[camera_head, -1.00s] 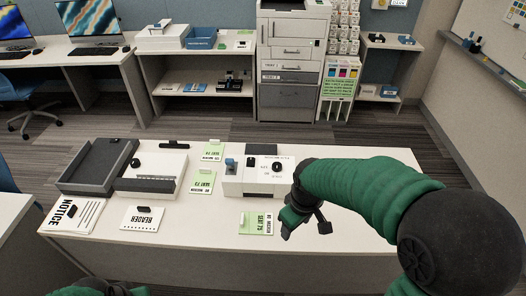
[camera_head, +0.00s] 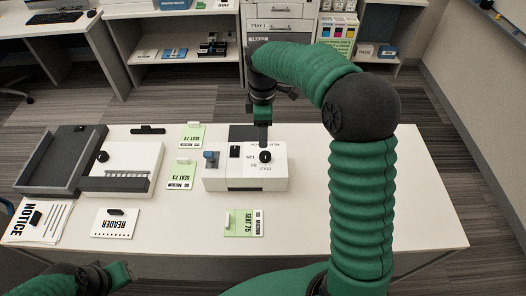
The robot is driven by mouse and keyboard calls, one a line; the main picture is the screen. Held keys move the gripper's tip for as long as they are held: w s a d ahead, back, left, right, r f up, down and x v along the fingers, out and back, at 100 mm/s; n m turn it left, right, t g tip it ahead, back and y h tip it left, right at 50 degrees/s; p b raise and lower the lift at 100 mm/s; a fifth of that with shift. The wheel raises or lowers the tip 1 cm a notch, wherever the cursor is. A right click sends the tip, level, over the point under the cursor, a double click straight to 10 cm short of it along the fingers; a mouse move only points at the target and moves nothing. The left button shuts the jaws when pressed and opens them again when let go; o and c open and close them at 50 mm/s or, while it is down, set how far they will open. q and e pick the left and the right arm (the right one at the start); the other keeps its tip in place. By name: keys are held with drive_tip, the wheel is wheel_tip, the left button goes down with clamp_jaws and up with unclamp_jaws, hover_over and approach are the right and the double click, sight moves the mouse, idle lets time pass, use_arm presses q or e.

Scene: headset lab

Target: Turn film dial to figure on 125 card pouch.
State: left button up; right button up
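A white laminator-like machine (camera_head: 232,178) stands on the table with a dark rear part. On its top are a round black dial (camera_head: 265,156), printed figures beside it including what looks like 125, a small black switch (camera_head: 235,152) and a blue part (camera_head: 211,158). My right gripper (camera_head: 263,136) points down just above and behind the dial; contact and finger opening cannot be made out.
A dark open tray (camera_head: 62,160) and a white box (camera_head: 124,160) stand at the left. A NOTICE sheet (camera_head: 38,222) and a READER card (camera_head: 115,224) lie in front. The table's right side (camera_head: 420,210) is clear.

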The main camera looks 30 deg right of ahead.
hover_over(265, 154)
drive_tip(key=a, duration=0.1)
wheel_tip(265, 154, down, 6)
drive_tip(key=shift+a+r, duration=0.1)
drive_tip(key=f, duration=0.2)
drive_tip(key=d+f, duration=0.1)
drive_tip(key=f, duration=0.1)
drive_tip(key=d+f+b, duration=0.1)
drive_tip(key=f, duration=0.1)
drive_tip(key=shift+s+d+f, duration=0.1)
drive_tip(key=shift+s, duration=0.1)
drive_tip(key=shift+w+a+f, duration=0.1)
drive_tip(key=shift+a, duration=0.75)
drive_tip(key=shift+c, duration=1.6)
drive_tip(key=shift+d, duration=0.45)
drive_tip(key=c, duration=0.7)
clamp_jaws()
use_arm(q)
drive_tip(key=shift+w+d+f, duration=0.15)
drive_tip(key=shift+f, duration=0.25)
drive_tip(key=shift+w+d+f, duration=0.1)
drive_tip(key=shift+w+f, duration=0.05)
drive_tip(key=shift+f, duration=0.2)
use_arm(e)
drive_tip(key=shift+a, duration=0.15)
